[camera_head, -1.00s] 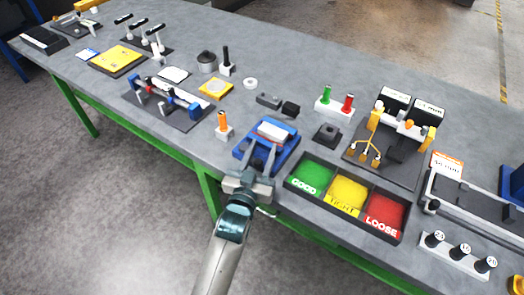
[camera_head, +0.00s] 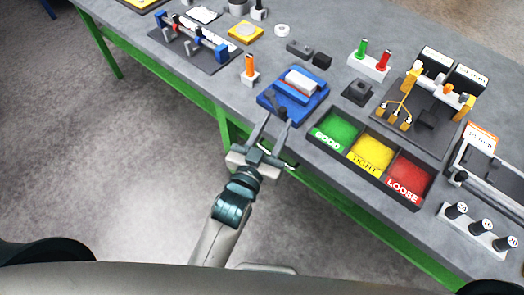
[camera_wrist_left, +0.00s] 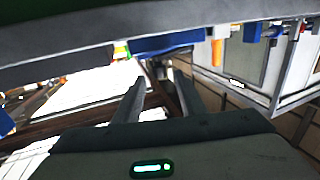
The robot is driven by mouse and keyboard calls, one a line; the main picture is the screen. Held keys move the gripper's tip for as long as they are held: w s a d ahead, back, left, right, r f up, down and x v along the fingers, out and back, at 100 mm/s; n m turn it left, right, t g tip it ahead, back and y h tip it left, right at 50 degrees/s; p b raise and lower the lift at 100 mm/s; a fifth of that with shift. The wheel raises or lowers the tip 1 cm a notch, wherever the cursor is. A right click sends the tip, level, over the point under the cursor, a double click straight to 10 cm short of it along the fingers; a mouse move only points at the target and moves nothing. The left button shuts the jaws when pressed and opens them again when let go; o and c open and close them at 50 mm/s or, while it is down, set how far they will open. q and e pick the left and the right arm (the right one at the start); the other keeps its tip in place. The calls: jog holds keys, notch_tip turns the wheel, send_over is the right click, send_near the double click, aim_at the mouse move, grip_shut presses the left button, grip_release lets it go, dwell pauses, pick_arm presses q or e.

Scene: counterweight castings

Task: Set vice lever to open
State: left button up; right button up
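The blue vice (camera_head: 310,100) sits near the table's front edge, with a pale block (camera_head: 300,80) in its jaws. A small dark lever-like part (camera_head: 282,109) shows at its near side; which way it is set I cannot tell. My left gripper (camera_head: 277,119) is at the table edge just in front of the vice, fingers apart and pointing at it. I see nothing held between them. In the left wrist view the open fingers (camera_wrist_left: 160,88) point toward the underside of the blue vice (camera_wrist_left: 165,42). My right gripper is not in view.
A tray with green, yellow and red compartments (camera_head: 352,172) lies right of the vice. The front table edge is close below my gripper.

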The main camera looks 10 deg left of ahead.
pick_arm(q)
jog(key=b+v, duration=0.1)
jog(key=v, duration=0.7)
jog(key=shift+b, duration=0.4)
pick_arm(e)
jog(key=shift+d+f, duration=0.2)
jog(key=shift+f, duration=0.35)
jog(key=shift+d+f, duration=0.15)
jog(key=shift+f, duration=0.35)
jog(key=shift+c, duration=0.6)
